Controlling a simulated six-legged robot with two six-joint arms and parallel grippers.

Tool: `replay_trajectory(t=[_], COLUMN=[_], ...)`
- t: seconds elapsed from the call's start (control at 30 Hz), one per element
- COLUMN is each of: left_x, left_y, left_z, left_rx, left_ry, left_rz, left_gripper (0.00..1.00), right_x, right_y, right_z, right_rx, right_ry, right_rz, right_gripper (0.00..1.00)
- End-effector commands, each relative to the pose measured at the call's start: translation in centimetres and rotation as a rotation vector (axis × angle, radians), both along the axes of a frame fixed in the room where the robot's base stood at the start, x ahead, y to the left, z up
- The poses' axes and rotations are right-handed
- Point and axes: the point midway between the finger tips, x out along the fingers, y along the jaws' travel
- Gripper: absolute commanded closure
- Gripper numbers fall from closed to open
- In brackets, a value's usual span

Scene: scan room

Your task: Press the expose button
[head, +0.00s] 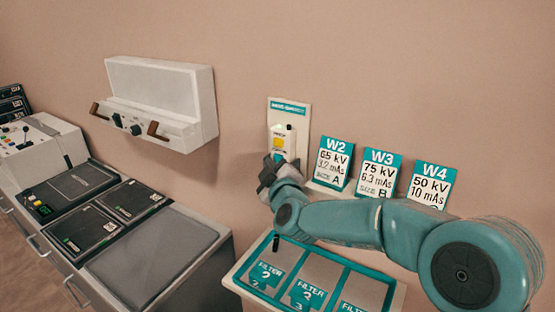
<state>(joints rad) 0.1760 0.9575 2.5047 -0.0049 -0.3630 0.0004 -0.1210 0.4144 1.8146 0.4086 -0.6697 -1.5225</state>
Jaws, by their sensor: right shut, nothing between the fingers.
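A white wall panel with a teal header holds a small box with a yellow expose button (279,143) on its face. My right arm reaches in from the right, and its dark right gripper (268,172) is shut and empty at the lower left of this box. The gripper and wrist hide the lower part of the box. I cannot tell whether the gripper touches it. The yellow button shows clear just above the gripper. My left gripper is not in view.
Cards marked W2 (332,164), W3 (379,175) and W4 (430,187) stand right of the panel. A tray (238,280) with filter slots lies below my arm. A white wall unit (160,88) with brown handles hangs left. A console (35,150) and dark-topped cabinets stand at left.

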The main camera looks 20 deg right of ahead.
Motion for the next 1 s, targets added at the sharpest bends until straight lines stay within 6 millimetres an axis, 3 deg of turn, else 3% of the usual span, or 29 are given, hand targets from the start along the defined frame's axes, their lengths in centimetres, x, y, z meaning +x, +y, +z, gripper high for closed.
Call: replay_trajectory(t=[1.0], left_x=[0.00], left_y=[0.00], left_z=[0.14], left_rx=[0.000], left_ry=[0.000], left_rz=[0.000], left_gripper=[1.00], right_x=[0.52], right_y=[-0.66], right_z=[0.03], right_rx=[0.001], right_ry=[0.000], right_rz=[0.000], right_gripper=[1.00])
